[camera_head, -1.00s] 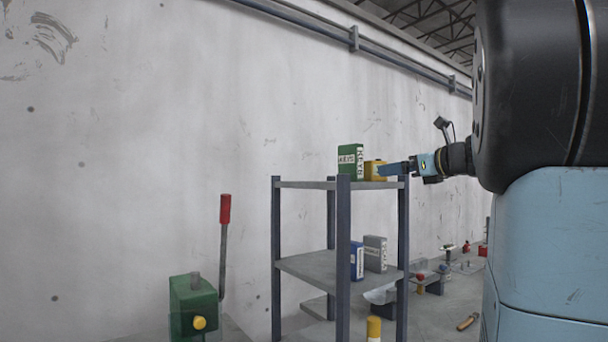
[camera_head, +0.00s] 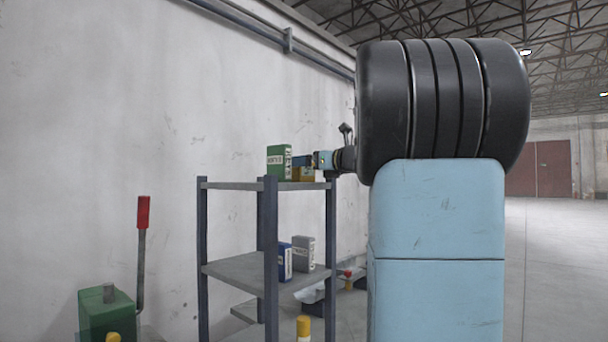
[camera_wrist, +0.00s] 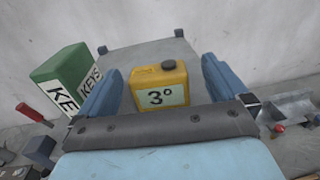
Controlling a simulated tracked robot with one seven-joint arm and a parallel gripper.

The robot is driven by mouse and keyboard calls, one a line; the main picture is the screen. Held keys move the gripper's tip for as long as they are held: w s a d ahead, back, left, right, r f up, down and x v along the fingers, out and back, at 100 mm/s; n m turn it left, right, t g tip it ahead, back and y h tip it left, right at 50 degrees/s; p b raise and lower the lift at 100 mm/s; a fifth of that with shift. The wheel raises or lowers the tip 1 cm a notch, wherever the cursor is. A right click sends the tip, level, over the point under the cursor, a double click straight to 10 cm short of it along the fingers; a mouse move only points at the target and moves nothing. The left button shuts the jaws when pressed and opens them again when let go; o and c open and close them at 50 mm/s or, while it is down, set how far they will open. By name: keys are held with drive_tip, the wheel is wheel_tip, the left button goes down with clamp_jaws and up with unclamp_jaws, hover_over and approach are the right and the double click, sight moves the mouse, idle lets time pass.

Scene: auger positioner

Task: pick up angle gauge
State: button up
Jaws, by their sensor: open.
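The angle gauge (camera_wrist: 173,77) is a yellow block with a "3°" label and a small dark cap. It stands on the grey top shelf board (camera_wrist: 150,54). In the wrist view my gripper (camera_wrist: 159,70) is open, with one blue finger on each side of the gauge. A narrow gap shows on both sides, wider on the right. In the head view the gauge (camera_head: 309,175) is partly hidden behind my gripper (camera_head: 301,161).
A green "KEYS" box (camera_wrist: 62,72) stands just left of my left finger; it also shows in the head view (camera_head: 278,163). The wall (camera_head: 120,100) is close behind the rack. Blue and grey boxes (camera_head: 303,254) stand on the lower shelf.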

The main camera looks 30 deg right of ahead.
drive_tip(key=shift+x, duration=2.15)
drive_tip(key=shift+s+a, duration=0.1)
drive_tip(key=shift+a, duration=0.05)
drive_tip(key=c, duration=1.2)
